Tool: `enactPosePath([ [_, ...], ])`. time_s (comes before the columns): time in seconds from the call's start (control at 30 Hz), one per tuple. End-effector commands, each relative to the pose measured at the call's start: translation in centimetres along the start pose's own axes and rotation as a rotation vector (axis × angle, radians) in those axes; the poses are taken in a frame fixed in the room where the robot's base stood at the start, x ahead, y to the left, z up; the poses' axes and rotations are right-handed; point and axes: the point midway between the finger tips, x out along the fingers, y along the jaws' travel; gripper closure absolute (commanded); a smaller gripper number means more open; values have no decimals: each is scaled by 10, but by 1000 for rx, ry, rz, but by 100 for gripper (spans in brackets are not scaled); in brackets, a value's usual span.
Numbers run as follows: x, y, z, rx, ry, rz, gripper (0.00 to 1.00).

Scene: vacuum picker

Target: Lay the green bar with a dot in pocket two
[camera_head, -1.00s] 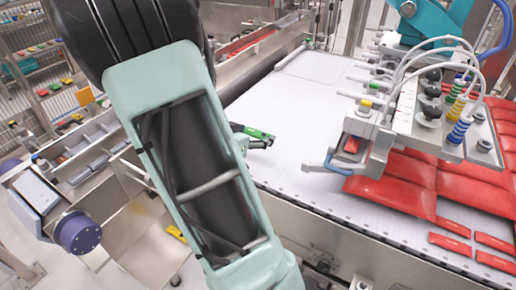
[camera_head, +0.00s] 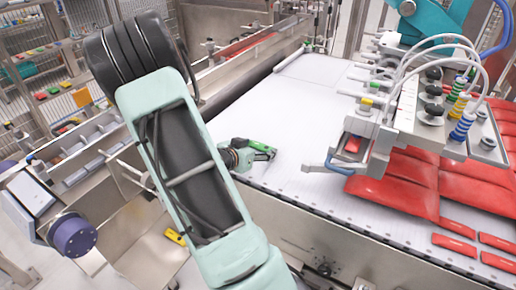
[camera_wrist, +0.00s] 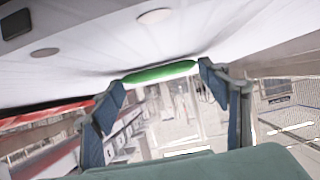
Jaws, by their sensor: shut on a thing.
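My gripper (camera_head: 264,153) is shut on a green bar (camera_head: 260,146) above the white belt, left of the red packs. In the wrist view the green bar (camera_wrist: 160,71) spans between the two blue-grey fingertips. I cannot make out a dot on it. A metal tray with several compartments (camera_head: 88,150) stands at the left in the head view, partly hidden by my arm. I cannot tell whether these are the pockets or which one is pocket two.
The white belt (camera_head: 310,115) is clear in its middle. Red packs (camera_head: 395,190) lie at its right, under a picker head with hoses (camera_head: 425,100). A metal frame edges the belt's front. A grey screen box (camera_head: 38,195) stands at the left.

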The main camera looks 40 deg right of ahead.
Motion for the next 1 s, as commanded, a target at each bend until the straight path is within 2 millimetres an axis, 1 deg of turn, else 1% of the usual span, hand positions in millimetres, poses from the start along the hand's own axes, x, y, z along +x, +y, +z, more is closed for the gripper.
enactPosePath([
  [0.17,2,0,4,-1,0,1,52],
  [0.2,2,0,3,-1,0,0,29],
  [0.33,1,0,3,-1,0,0,15],
  [0.6,1,0,2,-1,0,1,14],
  [0.73,-2,0,-2,0,0,0,14],
  [0.87,-23,-2,-1,-1,0,-4,14],
  [1.0,-55,-2,-2,-1,-1,-6,14],
])
